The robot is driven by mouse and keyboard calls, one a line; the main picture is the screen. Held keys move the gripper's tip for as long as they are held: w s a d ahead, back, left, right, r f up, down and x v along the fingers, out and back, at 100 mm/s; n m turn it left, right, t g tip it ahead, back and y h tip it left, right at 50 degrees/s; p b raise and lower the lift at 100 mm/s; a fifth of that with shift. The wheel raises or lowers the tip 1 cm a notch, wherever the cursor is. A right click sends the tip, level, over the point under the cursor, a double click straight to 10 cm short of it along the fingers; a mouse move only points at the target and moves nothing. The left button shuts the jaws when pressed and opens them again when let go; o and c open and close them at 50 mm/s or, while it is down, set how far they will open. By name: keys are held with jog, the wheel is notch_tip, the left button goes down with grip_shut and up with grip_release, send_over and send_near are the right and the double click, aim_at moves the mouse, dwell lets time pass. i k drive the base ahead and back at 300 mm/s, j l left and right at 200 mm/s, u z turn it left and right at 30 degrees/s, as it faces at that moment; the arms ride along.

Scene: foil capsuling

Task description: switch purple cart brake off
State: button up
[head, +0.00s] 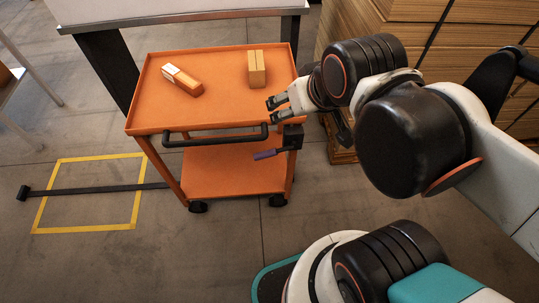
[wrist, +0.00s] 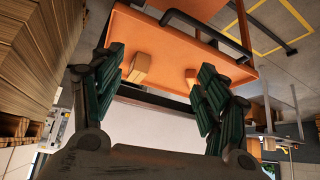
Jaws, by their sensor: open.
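The orange cart (head: 215,105) stands in front of me in the head view, with a black push handle (head: 215,138) along its near side. The purple brake lever (head: 265,154) sticks out to the left from a black block (head: 293,137) at the cart's near right corner, below the tray. My gripper (head: 277,108) is open and empty, above the lever, near the tray's right front edge. The wrist view shows my open gripper (wrist: 162,62) with green-padded fingers apart and the orange cart (wrist: 180,42) beyond them. I cannot make out the lever in the wrist view.
Two small boxes, one orange and white (head: 182,80) and one tan (head: 257,68), lie on the tray. Stacked cardboard (head: 480,40) stands at the right. A yellow floor outline (head: 88,228) with a black bar (head: 95,189) lies left of the cart. A table (head: 180,12) stands behind.

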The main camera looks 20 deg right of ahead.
aim_at(274, 152)
jog(key=k+j+z, duration=0.15)
jog(key=j, duration=0.45)
jog(key=k+j+z, duration=0.1)
jog(key=k+j, duration=0.25)
jog(key=j, duration=0.2)
jog(key=k+j+z, duration=0.15)
jog(key=k+j, duration=0.15)
jog(key=j, duration=0.25)
jog(key=k+j+z, duration=0.1)
jog(key=k+j, duration=0.25)
jog(key=j, duration=0.15)
jog(key=k+j+z, duration=0.15)
jog(key=k+j, duration=0.2)
jog(key=j, duration=0.1)
